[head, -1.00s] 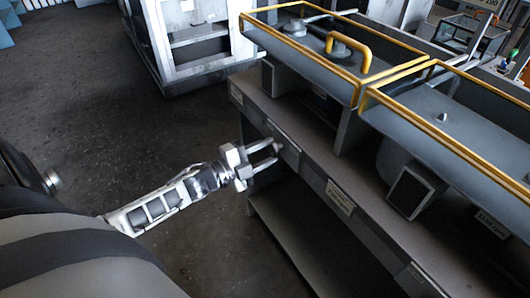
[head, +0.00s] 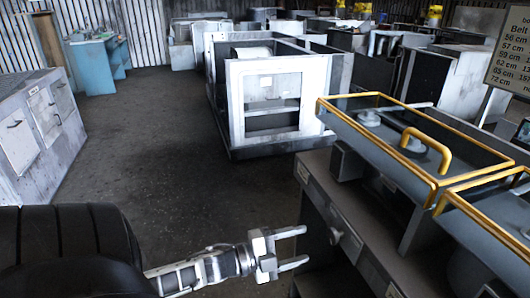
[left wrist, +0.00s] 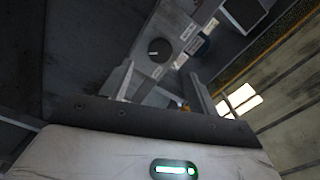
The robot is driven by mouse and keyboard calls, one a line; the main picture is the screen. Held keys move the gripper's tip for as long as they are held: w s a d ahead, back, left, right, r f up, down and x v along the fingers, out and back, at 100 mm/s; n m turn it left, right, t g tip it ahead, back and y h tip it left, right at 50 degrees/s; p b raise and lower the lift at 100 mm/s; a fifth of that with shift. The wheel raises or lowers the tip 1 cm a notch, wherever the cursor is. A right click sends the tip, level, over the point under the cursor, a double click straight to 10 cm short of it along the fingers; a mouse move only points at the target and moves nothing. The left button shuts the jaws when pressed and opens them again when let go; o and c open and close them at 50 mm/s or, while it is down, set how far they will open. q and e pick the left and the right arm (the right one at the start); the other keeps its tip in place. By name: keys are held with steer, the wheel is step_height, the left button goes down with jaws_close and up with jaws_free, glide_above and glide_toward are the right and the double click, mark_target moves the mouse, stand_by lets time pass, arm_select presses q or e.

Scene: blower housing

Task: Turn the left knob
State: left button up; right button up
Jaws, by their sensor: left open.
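A dark round knob (left wrist: 159,49) with a light mark sits on the grey front panel in the left wrist view, ahead of the fingers and slightly left of their middle. A small pale part (head: 337,236) on the machine's front edge shows in the head view; I cannot tell whether it is the same knob. My left gripper (head: 306,246) is open, its two fingers pointing right at the machine front, with nothing between them. Its fingers also show apart in the left wrist view (left wrist: 162,90), short of the knob. My right gripper is not in view.
The grey machine (head: 365,225) carries a tray with a yellow rim and yellow handle (head: 428,148). Pale labels (left wrist: 187,32) sit beside the knob. A white frame cabinet (head: 272,100) stands behind, and a grey cabinet (head: 35,130) at the left. The floor between is clear.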

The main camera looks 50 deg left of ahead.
arm_select(q)
steer(key=v, duration=0.8)
steer(key=shift+s, duration=0.35)
steer(key=shift+a, duration=0.1)
steer(key=w+d+f+n+g+y, duration=0.1)
steer(key=d+f+n+g+y, duration=0.55)
steer(key=n, duration=0.55)
steer(key=s+d+r+n+g, duration=0.4)
steer(key=s+d+g, duration=0.3)
steer(key=s+d, duration=0.3)
steer(key=w+d+f+t+h, duration=0.2)
steer(key=w+d+f+t, duration=0.3)
steer(key=w+f+t, duration=0.1)
steer(key=shift+w+d+f+t+h, duration=0.25)
steer(key=shift+t+h, duration=0.1)
steer(key=shift+t, duration=0.3)
steer(key=shift+r, duration=0.1)
stand_by(0.8)
